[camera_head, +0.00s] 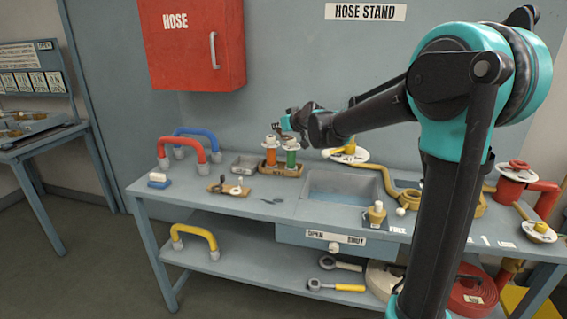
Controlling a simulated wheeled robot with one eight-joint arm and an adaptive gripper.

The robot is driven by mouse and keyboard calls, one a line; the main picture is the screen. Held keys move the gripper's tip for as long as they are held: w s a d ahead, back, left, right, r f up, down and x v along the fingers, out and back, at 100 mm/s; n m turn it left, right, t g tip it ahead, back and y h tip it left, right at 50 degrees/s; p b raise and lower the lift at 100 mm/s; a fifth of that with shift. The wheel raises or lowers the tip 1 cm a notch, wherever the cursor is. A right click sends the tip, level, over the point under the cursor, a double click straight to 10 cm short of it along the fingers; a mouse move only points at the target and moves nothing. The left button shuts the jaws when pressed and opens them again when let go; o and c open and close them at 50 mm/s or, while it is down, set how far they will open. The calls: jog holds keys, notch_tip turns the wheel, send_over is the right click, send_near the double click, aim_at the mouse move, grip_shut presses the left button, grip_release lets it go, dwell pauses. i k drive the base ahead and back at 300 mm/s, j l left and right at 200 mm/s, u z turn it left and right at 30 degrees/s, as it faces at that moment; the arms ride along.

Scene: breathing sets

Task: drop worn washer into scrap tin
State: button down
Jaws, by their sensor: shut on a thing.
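My gripper (286,126) is above the back of the bench, near the tops of an orange and a green upright piece. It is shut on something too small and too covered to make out. I cannot tell whether this is the worn washer. A small open grey tin (243,160), possibly the scrap tin, stands on the bench to the left of and below the gripper. A wooden board (229,188) with small ring-like parts lies in front of the tin.
The orange piece (270,155) and green piece (291,158) stand in a wooden holder beside the tin. A red handle (188,148) and blue handle (195,130) rise at the left. A sunken basin (340,187) lies to the right. My arm hides part of the bench's right side.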

aim_at(246, 165)
jog(key=j+z, duration=0.4)
jog(key=j, duration=0.5)
jog(key=k+j+z, duration=0.1)
jog(key=j+z, duration=0.35)
jog(key=j, duration=0.4)
jog(key=k+j, duration=0.1)
jog(key=j, duration=0.95)
jog(key=k, duration=0.05)
